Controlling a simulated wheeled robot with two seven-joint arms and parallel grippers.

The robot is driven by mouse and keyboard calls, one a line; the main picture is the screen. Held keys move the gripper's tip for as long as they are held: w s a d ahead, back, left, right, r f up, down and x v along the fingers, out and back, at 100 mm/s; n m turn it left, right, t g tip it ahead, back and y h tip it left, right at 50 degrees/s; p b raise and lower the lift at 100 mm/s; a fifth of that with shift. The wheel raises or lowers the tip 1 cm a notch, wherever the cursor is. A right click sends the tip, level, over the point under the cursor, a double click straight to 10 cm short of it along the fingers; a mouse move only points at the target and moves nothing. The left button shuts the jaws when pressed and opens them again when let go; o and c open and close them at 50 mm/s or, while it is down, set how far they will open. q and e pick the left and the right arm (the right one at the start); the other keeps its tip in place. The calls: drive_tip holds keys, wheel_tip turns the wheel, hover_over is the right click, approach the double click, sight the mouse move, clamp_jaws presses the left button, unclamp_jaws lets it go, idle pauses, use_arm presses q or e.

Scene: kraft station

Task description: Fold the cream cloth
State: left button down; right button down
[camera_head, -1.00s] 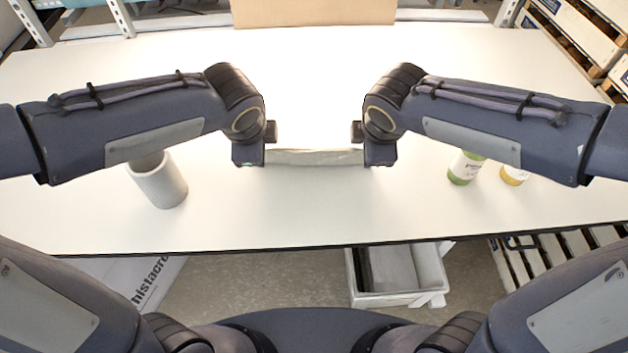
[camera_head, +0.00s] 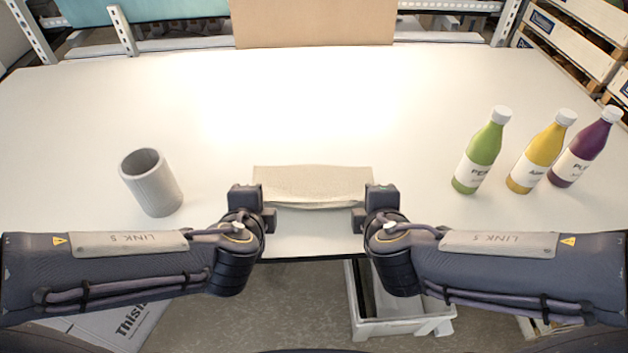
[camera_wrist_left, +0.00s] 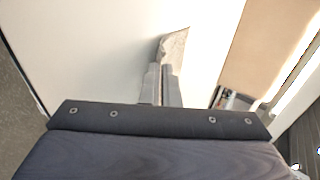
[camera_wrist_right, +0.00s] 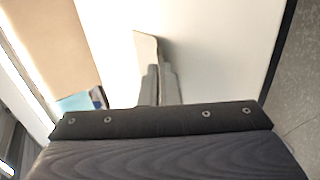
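The cream cloth (camera_head: 312,184) lies near the front edge of the table, in the middle, as a narrow wide strip with a bulging near edge that looks doubled. My left gripper (camera_head: 268,212) is at its near left corner and my right gripper (camera_head: 358,212) at its near right corner. In the left wrist view the cloth (camera_wrist_left: 173,48) comes out from between the close fingers (camera_wrist_left: 161,84). In the right wrist view the cloth (camera_wrist_right: 147,50) does the same at the fingers (camera_wrist_right: 160,84). Both grippers look shut on it; the pinched corners are mostly hidden.
A grey cylinder cup (camera_head: 154,184) stands left on the white table (camera_head: 400,100). Green (camera_head: 482,152), yellow (camera_head: 541,152) and purple (camera_head: 586,150) bottles stand right. A cardboard sheet (camera_head: 313,24) is behind. A bin (camera_head: 400,327) is below the front edge. The table's middle is clear.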

use_arm(q)
drive_tip(key=c, duration=1.3)
unclamp_jaws()
use_arm(e)
drive_tip(key=c, duration=1.3)
unclamp_jaws()
use_arm(q)
drive_tip(key=shift+r, duration=0.1)
use_arm(e)
drive_tip(key=shift+r, duration=0.1)
use_arm(q)
drive_tip(key=shift+s+r, duration=0.1)
drive_tip(key=shift+r, duration=0.25)
use_arm(e)
drive_tip(key=shift+s+r, duration=0.1)
drive_tip(key=shift+r, duration=0.25)
use_arm(q)
drive_tip(key=s+r, duration=0.4)
drive_tip(key=r, duration=0.1)
drive_tip(key=s+r, duration=0.2)
drive_tip(key=r, duration=0.1)
use_arm(e)
drive_tip(key=s+r, duration=0.4)
drive_tip(key=r, duration=0.1)
drive_tip(key=s+r, duration=0.2)
drive_tip(key=r, duration=0.1)
use_arm(q)
drive_tip(key=shift+w, duration=0.1)
use_arm(e)
drive_tip(key=shift+w, duration=0.1)
